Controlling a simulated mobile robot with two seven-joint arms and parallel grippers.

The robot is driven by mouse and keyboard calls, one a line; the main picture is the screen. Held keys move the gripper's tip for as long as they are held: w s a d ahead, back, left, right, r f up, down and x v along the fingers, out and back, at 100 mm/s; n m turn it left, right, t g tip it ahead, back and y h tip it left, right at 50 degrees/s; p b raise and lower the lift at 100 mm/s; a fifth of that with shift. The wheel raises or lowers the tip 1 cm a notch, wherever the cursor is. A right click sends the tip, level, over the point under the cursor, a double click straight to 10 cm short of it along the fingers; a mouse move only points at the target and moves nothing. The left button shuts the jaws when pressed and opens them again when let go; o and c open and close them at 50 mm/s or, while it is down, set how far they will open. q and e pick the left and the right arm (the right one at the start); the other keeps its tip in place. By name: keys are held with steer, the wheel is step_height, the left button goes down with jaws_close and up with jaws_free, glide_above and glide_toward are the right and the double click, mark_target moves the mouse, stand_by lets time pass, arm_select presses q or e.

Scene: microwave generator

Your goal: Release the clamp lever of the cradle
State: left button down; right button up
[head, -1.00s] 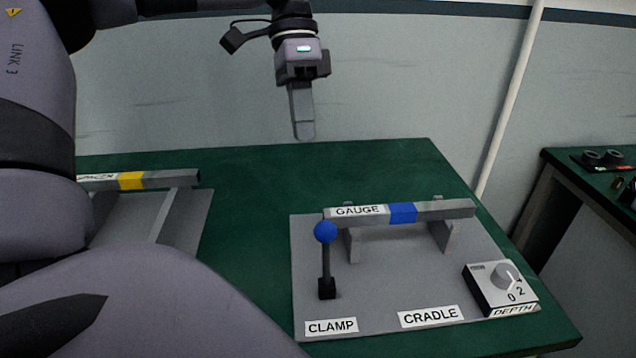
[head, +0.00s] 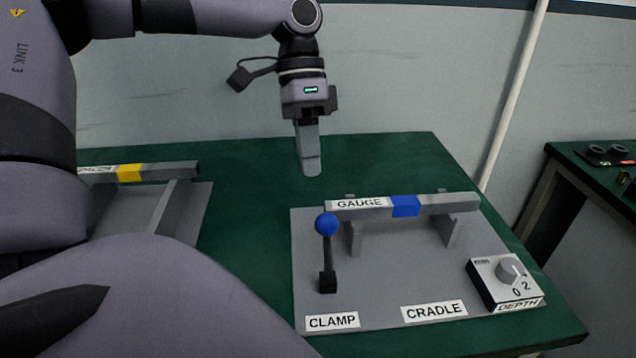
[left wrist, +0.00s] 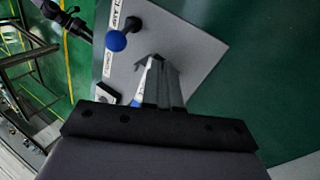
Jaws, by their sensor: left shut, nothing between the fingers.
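The clamp lever (head: 327,255) stands upright on the grey cradle plate (head: 385,285), with a blue ball knob (head: 327,224) on top, behind the CLAMP label. The knob also shows in the left wrist view (left wrist: 116,41). The grey gauge bar (head: 445,204) with a blue band lies across the cradle supports behind the lever. My left gripper (head: 312,172) is shut and empty, pointing down, above and behind the lever and the gauge bar, apart from both. In the left wrist view its fingers (left wrist: 160,85) hide part of the bar.
A dial box (head: 505,283) marked DEPTH sits at the plate's right corner. A second fixture with a yellow-banded bar (head: 160,172) stands on the left of the green table (head: 250,190). Another bench (head: 600,170) is at the right.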

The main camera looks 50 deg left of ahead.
mark_target(327, 247)
arm_select(q)
steer(key=shift+s+d+f, duration=0.4)
steer(key=shift+s+d, duration=0.05)
steer(key=shift+d, duration=0.3)
steer(key=shift+s+d+f, duration=0.45)
steer(key=shift+d, duration=0.35)
steer(key=shift+s+d+f, duration=0.4)
steer(key=shift+s+d, duration=0.05)
steer(key=shift+d, duration=0.3)
arm_select(e)
steer(key=shift+f, duration=0.1)
